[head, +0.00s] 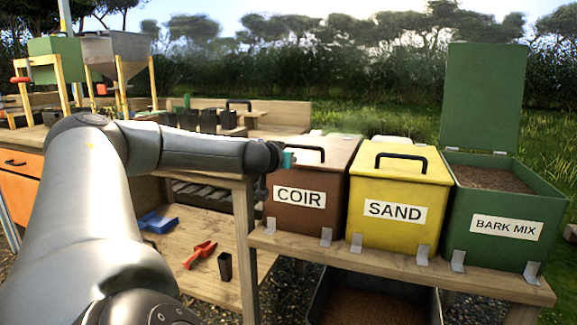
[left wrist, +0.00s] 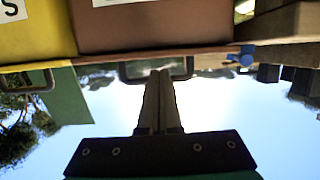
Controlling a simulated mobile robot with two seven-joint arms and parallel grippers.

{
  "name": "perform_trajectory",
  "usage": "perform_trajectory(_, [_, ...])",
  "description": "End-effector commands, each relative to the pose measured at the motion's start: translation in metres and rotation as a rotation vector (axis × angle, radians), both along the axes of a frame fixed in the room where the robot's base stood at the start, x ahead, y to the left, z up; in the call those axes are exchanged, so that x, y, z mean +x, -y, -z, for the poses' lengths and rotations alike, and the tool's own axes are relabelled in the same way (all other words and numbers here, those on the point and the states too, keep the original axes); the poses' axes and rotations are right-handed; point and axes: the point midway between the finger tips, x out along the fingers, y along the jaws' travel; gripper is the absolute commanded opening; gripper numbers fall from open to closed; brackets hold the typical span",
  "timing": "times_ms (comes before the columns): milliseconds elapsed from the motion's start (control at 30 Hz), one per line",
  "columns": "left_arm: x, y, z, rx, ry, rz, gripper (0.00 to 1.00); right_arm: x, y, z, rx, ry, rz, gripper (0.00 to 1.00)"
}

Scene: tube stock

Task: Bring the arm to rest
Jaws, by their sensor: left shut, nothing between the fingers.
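My left arm reaches in from the left in the head view, its wrist end beside the brown COIR bin (head: 340,155). In the left wrist view, my left gripper (left wrist: 158,73) is shut and empty, its two fingers together. The fingertips overlap the black handle (left wrist: 185,70) of the brown bin, which appears upside down there; I cannot tell whether they touch it. The COIR lid looks closed, with its handle (head: 307,149) partly hidden behind my wrist. My right gripper is not in view.
The yellow SAND bin (head: 383,232) is closed; the green BARK MIX bin (head: 461,222) has its lid (head: 483,95) up. These bins stand on a wooden bench (head: 400,273). A red scoop (head: 200,254), a blue scoop (head: 157,222) and a black pot (head: 225,266) are on the lower shelf.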

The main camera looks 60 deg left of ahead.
Motion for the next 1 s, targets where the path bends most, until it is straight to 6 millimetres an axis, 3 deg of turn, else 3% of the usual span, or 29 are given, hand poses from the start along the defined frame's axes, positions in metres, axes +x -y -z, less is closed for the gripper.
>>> perform_trajectory(500, [-0.003,0.003,0.006,-0.004,0.001,0.001,0.00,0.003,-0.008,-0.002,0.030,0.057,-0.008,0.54])
perform_trajectory(633, [0.009,0.021,0.025,-0.087,0.010,0.029,0.00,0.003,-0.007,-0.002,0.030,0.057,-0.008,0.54])
perform_trajectory(767, [0.036,0.071,0.075,-0.324,0.038,0.089,0.00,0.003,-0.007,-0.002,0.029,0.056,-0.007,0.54])
perform_trajectory(867, [0.056,0.129,0.121,-0.594,0.061,0.130,0.00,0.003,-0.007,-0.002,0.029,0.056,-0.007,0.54])
perform_trajectory(1000, [0.071,0.221,0.176,-1.015,0.084,0.144,0.00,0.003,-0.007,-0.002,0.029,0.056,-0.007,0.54])
